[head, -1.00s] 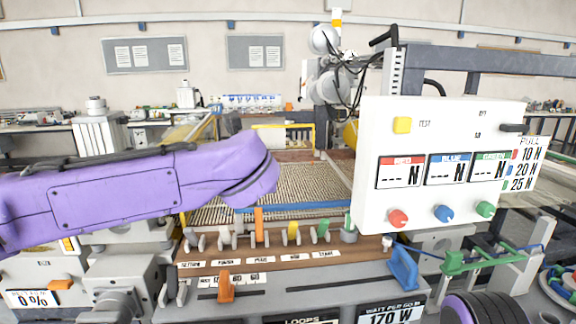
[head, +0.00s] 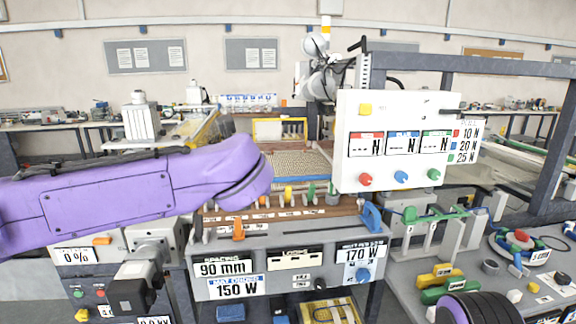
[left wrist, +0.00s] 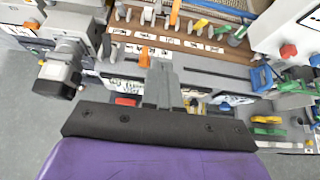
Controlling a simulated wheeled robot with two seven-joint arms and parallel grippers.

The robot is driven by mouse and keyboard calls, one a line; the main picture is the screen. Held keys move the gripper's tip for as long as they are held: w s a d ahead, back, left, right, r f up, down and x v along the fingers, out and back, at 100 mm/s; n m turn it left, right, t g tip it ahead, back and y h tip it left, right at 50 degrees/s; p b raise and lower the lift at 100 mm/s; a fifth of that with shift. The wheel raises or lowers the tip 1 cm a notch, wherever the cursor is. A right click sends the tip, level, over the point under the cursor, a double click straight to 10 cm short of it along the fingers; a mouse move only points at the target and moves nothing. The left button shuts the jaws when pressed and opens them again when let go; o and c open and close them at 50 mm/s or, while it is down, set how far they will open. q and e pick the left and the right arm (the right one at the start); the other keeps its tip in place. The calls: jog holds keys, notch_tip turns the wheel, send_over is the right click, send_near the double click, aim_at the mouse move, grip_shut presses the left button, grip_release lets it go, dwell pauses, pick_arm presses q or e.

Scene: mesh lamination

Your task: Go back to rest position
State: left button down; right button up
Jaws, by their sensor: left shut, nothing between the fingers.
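My left arm (head: 110,193) is purple and reaches in from the left in the head view, across the front of the lamination machine. The left gripper's fingers do not show there. In the left wrist view my left gripper (left wrist: 160,82) is shut and empty, pointing at the front of the machine's brown ledge (left wrist: 180,42). I cannot tell the gap between them. Part of my purple and black right arm (head: 470,308) shows at the bottom right of the head view. The right gripper is out of view.
A white control box (head: 392,110) with red, blue and green knobs stands right of my left arm. The machine's grey front panel (head: 290,262) lies below the arm. A side table (head: 440,262) with colored parts is at the right. Grey floor shows at the lower left.

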pick_arm(q)
jog(key=s+a+f+m+b, duration=0.1)
jog(key=s+a+f+m, duration=0.15)
jog(key=f+m, duration=1.15)
jog(key=s+a+f+m, duration=0.1)
jog(key=s+f+m, duration=0.4)
jog(key=f, duration=1.6)
jog(key=s+a+f+m+g, duration=0.2)
jog(key=s+a+f+m, duration=0.2)
jog(key=s+f, duration=0.3)
jog(key=s+a+f+m+g, duration=0.2)
jog(key=s+a+f+m, duration=0.25)
jog(key=f, duration=0.45)
jog(key=s+a+f+m+g+y+b, duration=0.1)
jog(key=s+a+f+g, duration=0.1)
jog(key=s, duration=0.7)
jog(key=s+a+f+m+g, duration=0.2)
jog(key=s+a+f, duration=0.3)
jog(key=s+a, duration=0.2)
jog(key=shift+s+a+f+y+b, duration=0.3)
jog(key=shift+s+y+b, duration=0.1)
jog(key=shift+s, duration=0.75)
pick_arm(e)
jog(key=f, duration=0.2)
jog(key=shift+s+f, duration=0.35)
